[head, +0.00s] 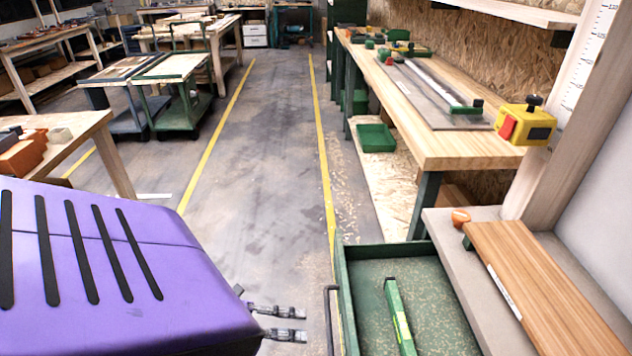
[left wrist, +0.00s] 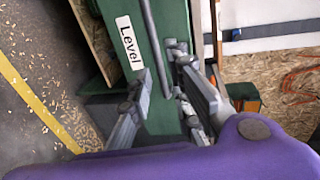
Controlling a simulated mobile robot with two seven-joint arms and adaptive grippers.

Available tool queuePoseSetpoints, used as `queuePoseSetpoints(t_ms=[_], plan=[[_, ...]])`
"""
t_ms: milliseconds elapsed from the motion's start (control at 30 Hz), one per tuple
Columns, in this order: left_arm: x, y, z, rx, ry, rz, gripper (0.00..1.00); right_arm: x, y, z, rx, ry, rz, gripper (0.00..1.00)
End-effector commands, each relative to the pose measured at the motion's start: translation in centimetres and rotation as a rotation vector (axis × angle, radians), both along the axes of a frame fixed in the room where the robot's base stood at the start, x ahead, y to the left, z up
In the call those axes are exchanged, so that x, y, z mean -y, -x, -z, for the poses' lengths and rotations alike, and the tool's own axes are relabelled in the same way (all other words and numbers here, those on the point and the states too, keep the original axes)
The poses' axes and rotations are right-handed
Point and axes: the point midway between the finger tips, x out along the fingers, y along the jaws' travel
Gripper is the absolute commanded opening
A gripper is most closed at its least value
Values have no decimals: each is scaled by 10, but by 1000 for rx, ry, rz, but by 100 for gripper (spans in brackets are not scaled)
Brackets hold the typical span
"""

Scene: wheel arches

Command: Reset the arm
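My left arm's purple housing (head: 100,265) fills the lower left of the head view. My left gripper (head: 304,324) sticks out from its right end, with its two grey fingers apart and nothing between them. It is just left of a green cart (head: 345,300). My right gripper is not in view.
A green level (head: 400,315) lies in the cart. A bench with a wooden board (head: 545,280) stands to its right. A long workbench (head: 440,145) runs along the right wall. A table (head: 75,130) with orange blocks stands at left. The aisle floor (head: 265,170) is clear.

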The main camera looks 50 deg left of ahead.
Motion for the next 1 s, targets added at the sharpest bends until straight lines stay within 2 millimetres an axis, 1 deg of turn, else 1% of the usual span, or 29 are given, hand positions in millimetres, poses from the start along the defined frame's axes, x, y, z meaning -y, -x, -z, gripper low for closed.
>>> queuePoseSetpoints(t_ms=[33, 100, 267, 867, 933, 1000], plan=[[-5, 7, -1, -3, -1, -2, 18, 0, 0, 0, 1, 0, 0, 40], [-9, 12, -3, -1, -1, -1, 18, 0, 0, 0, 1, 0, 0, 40], [-14, 19, -4, 0, 0, 0, 18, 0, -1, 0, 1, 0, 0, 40], [-14, 18, -5, -3, 5, -1, 18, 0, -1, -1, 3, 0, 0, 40], [-16, 18, -1, -33, 20, -18, 18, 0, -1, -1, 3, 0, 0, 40], [-24, 14, 10, -109, 41, -71, 18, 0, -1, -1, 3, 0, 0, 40]])
